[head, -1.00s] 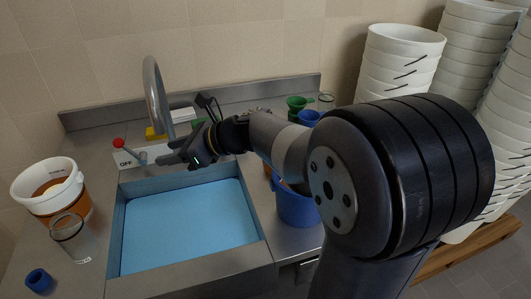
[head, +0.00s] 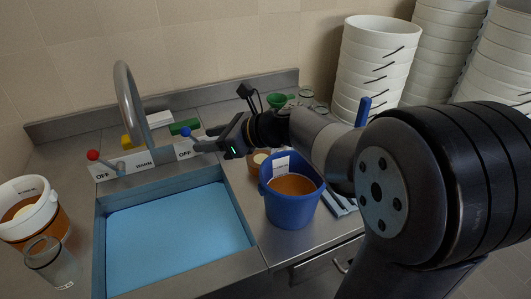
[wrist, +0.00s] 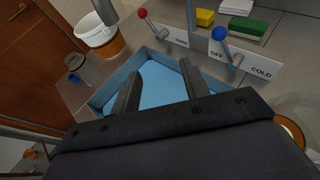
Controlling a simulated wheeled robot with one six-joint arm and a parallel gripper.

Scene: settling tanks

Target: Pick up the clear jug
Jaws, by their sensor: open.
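A clear jug (head: 50,265) stands on the counter left of the sink, at the lower left of the head view. In the wrist view a clear, see-through vessel that looks like the jug (wrist: 88,68) stands at the left, beyond the sink's edge. My gripper (head: 206,139) is over the back right part of the sink, close to the tap levers, well apart from the jug. In the wrist view my gripper (wrist: 160,72) has its two fingers spread with nothing between them.
The sink (head: 180,235) holds blue water, with a tall tap (head: 128,95) behind it. A white bucket (head: 30,205) of brown liquid stands behind the jug. A blue bucket (head: 290,208) stands right of the sink. White bucket stacks (head: 375,65) stand at right.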

